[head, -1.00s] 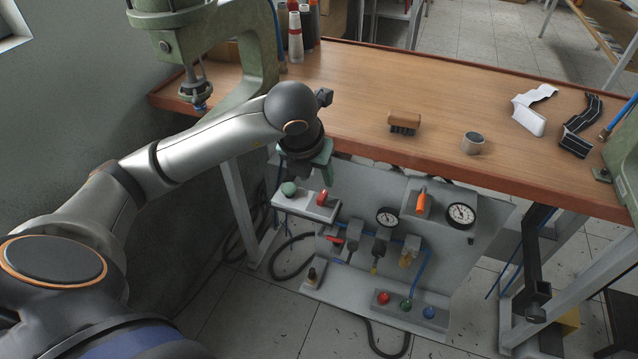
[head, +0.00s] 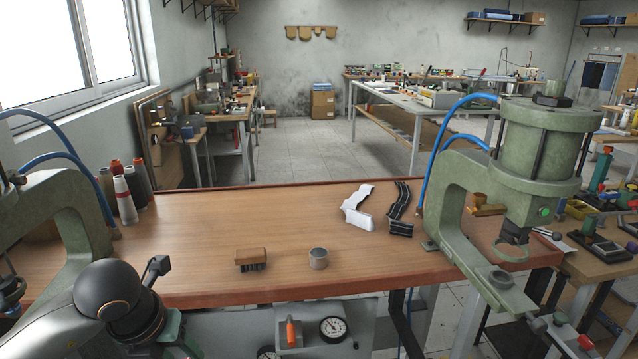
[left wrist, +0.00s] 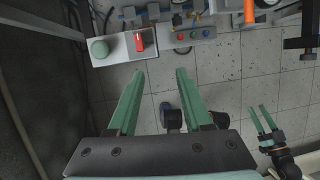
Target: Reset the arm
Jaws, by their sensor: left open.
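My left gripper (left wrist: 152,80) is open and empty in the left wrist view, its two green fingers spread apart. It points down towards the floor beside a light control box (left wrist: 122,46) with a green round button (left wrist: 99,48) and a red lever (left wrist: 139,41); the fingers are apart from the box. In the head view my left arm is at the lower left, with its gripper mostly out of frame. My right gripper (left wrist: 257,107) shows at the right of the left wrist view, its green fingers apart and nothing between them.
The wooden bench (head: 200,220) carries a brush (head: 251,257), a metal ring (head: 318,258) and cloth strips (head: 357,208). Green presses stand at the left (head: 70,200) and right (head: 455,220). A panel with a gauge (head: 333,328) is below the bench edge. Open floor (left wrist: 220,70) lies under my left gripper.

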